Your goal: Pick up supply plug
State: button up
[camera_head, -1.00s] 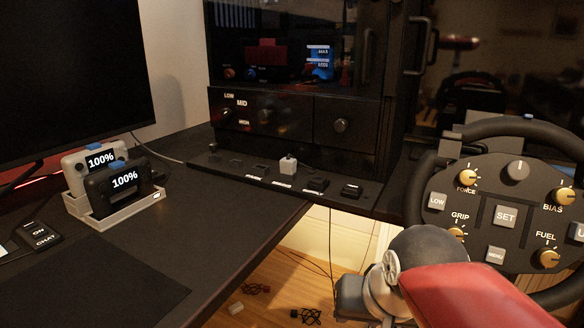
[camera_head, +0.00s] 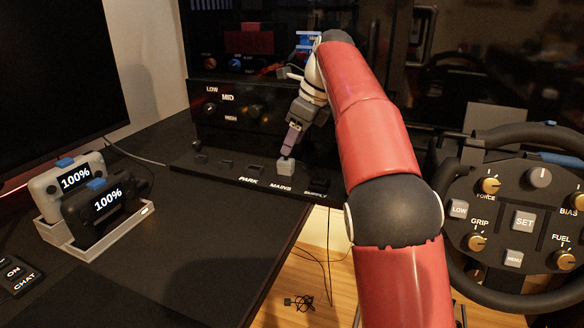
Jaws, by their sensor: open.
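A small light-grey plug (camera_head: 285,169) stands upright on the dark ledge (camera_head: 215,166) of the black cabinet, behind the printed word MAINS. I take it to be the supply plug, though no label on it can be read. My gripper (camera_head: 287,154) points down at the plug, with its fingertips at or just above the plug's top. The fingers overlap in this view, so the gap between them is hard to see. Nothing shows as held, and I cannot tell whether the fingers touch the plug.
Dark sockets line the ledge, with PARK, MAINS and SUPPLY printed in front. The cabinet front with its knobs (camera_head: 226,112) rises close behind. A steering wheel (camera_head: 524,222) is at right. Two handheld units in a white tray (camera_head: 52,236) stand at left. The desk's middle is clear.

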aim_at(288, 160)
jog(key=b+x, duration=0.1)
jog(key=x, duration=0.1)
jog(key=b+x, duration=0.1)
jog(key=x, duration=0.2)
jog(key=b+x, duration=0.1)
jog(key=x, duration=0.1)
jog(key=shift+s+d+f, duration=0.1)
jog(key=shift+d+f, duration=0.1)
jog(key=shift+f, duration=0.25)
jog(key=c, duration=1.1)
jog(key=shift+o, duration=0.2)
jog(key=shift+r, duration=0.15)
notch_tip(288, 160, up, 8)
jog(key=p, duration=0.4)
jog(key=shift+r, duration=0.9)
